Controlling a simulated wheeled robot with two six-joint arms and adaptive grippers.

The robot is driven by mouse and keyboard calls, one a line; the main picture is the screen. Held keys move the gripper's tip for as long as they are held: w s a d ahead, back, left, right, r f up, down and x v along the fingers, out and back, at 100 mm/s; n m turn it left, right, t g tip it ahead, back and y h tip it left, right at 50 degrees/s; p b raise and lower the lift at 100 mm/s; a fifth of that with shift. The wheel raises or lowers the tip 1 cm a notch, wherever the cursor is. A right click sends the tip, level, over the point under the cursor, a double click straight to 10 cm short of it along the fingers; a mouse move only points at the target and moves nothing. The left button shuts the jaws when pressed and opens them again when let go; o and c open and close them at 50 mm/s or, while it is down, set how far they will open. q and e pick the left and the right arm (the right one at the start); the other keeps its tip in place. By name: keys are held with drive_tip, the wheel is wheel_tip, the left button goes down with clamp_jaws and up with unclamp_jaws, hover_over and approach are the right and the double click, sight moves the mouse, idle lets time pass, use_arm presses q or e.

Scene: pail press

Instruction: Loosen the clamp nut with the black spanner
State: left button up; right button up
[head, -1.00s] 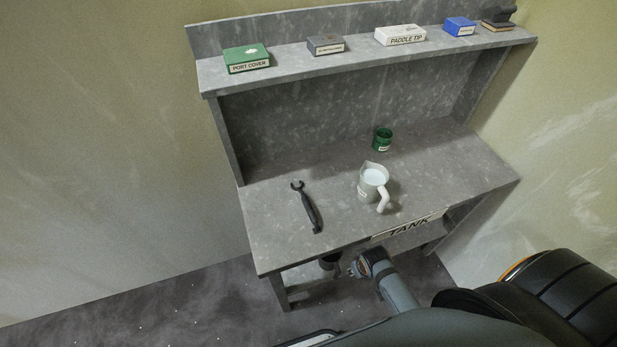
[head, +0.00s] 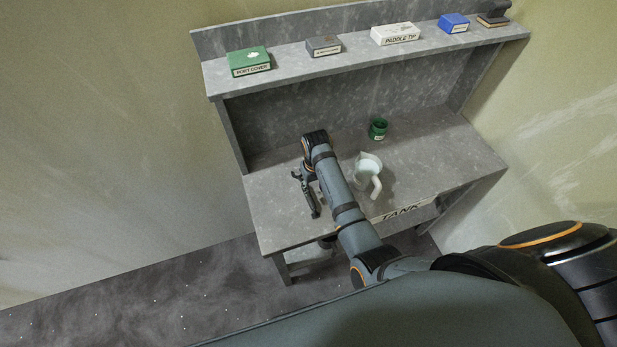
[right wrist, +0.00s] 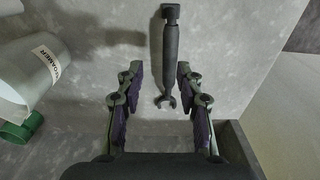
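The black spanner (head: 313,204) lies on the grey bench top, left of the jug. In the head view my right gripper (head: 305,178) is over its far end and partly hides it. In the right wrist view the spanner (right wrist: 170,50) runs between the fingers, its open jaw nearest the palm. The right gripper (right wrist: 158,70) is open, with a finger on each side of the spanner and gaps to both. I cannot make out a clamp nut in either view. My left gripper is not in view.
A pale jug (head: 368,170) of light liquid stands just right of my right arm. A green pot (head: 378,129) is behind it. The upper shelf (head: 290,69) holds several boxes. A TANK label (head: 403,210) is on the bench front.

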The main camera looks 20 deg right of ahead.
sight(312, 205)
drive_tip(key=shift+w+a+r, duration=0.8)
drive_tip(key=shift+a+r, duration=0.05)
drive_tip(key=shift+r, duration=0.05)
drive_tip(key=shift+d+f, duration=0.1)
drive_tip(key=shift+f, duration=0.45)
wheel_tip(312, 205, down, 8)
drive_tip(key=b, duration=0.5)
drive_tip(key=shift+b, duration=0.35)
drive_tip(key=shift+r+p, duration=0.5)
drive_tip(key=shift+r, duration=0.05)
drive_tip(key=shift+c, duration=1.1)
clamp_jaws()
drive_tip(key=shift+r, duration=0.1)
